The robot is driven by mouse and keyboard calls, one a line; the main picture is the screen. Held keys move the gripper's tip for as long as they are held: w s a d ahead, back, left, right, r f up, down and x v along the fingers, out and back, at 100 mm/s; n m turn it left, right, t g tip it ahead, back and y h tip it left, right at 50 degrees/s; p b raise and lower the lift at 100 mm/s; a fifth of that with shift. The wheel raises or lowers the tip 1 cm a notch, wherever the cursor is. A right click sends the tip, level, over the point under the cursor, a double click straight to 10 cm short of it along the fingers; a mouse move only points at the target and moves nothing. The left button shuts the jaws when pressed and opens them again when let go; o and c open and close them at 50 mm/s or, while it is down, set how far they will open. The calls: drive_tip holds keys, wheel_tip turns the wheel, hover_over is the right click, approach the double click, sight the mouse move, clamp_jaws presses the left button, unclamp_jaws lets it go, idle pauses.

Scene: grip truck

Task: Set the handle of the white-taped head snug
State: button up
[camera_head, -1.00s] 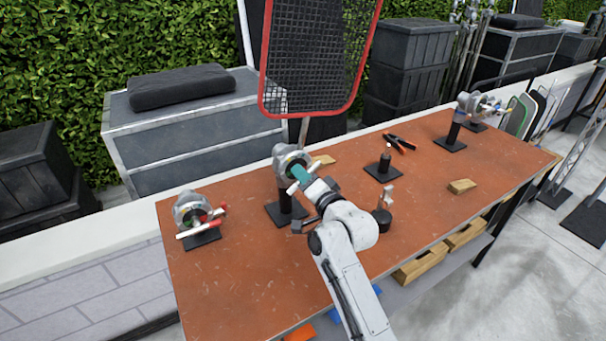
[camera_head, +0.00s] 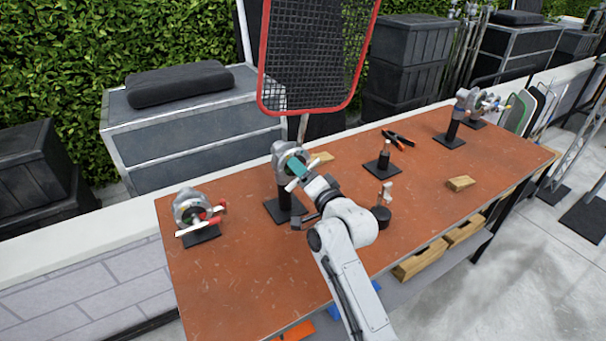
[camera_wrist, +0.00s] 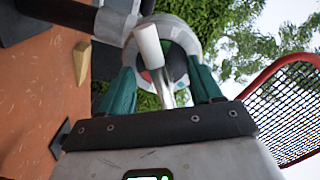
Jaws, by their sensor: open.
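A grey round grip head (camera_head: 289,155) stands on a black post at the back of the orange-brown table. Its handle has a white end (camera_head: 291,185). My gripper (camera_head: 299,168), with teal fingers, is at the front of this head. In the wrist view, the open fingers (camera_wrist: 161,92) stand either side of the handle's metal rod, with gaps. The white handle end (camera_wrist: 149,46) and the grey head (camera_wrist: 182,42) show beyond them. White tape on the head itself is too small to tell.
Another head (camera_head: 191,208) with a red-tipped handle stands at the left of the table, and one more (camera_head: 465,104) at the far right. A red-framed mesh panel (camera_head: 318,55) rises behind.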

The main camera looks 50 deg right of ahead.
drive_tip(key=o, duration=0.5)
drive_tip(key=shift+a, duration=0.1)
drive_tip(key=b+v, duration=0.2)
drive_tip(key=v, duration=0.8)
drive_tip(key=shift+s, duration=0.35)
drive_tip(key=shift+c, duration=0.3)
